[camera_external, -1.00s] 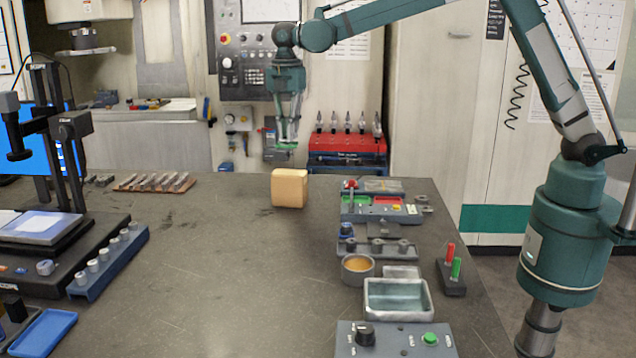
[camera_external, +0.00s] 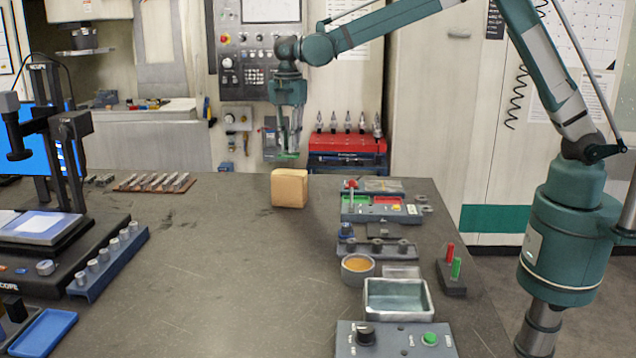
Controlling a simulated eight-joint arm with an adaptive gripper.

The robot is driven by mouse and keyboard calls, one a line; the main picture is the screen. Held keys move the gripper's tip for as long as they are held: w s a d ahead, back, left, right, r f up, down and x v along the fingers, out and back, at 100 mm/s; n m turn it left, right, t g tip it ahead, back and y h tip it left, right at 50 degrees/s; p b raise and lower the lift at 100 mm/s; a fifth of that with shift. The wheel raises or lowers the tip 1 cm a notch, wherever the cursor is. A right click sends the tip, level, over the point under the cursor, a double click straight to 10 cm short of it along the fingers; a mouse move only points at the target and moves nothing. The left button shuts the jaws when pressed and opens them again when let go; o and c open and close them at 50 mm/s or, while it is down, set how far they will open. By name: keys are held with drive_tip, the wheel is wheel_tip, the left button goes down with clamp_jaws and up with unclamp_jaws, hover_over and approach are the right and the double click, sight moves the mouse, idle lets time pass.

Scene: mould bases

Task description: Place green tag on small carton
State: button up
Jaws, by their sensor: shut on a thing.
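The small carton (camera_external: 289,188) is a tan box standing upright near the far edge of the dark table. My gripper (camera_external: 287,152) points down just above the carton, shut on the green tag (camera_external: 286,156). The tag shows as a thin flat green strip at the fingertips. It looks a little above the carton's top, with a small gap in the picture; the exact depth between them is hard to tell.
Right of the carton stand a tray with red and green parts (camera_external: 380,208), a round orange-filled dish (camera_external: 357,268) and a metal tray (camera_external: 398,299). A microscope stand (camera_external: 60,150) is at left. The table (camera_external: 220,280) is clear in the middle.

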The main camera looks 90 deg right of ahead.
drive_tip(key=shift+f, duration=0.85)
drive_tip(key=shift+f, duration=0.15)
drive_tip(key=shift+f, duration=1.75)
drive_tip(key=shift+f, duration=0.15)
drive_tip(key=o, duration=0.8)
drive_tip(key=shift+o, duration=0.2)
wheel_tip(320, 180, up, 12)
drive_tip(key=shift+r, duration=0.2)
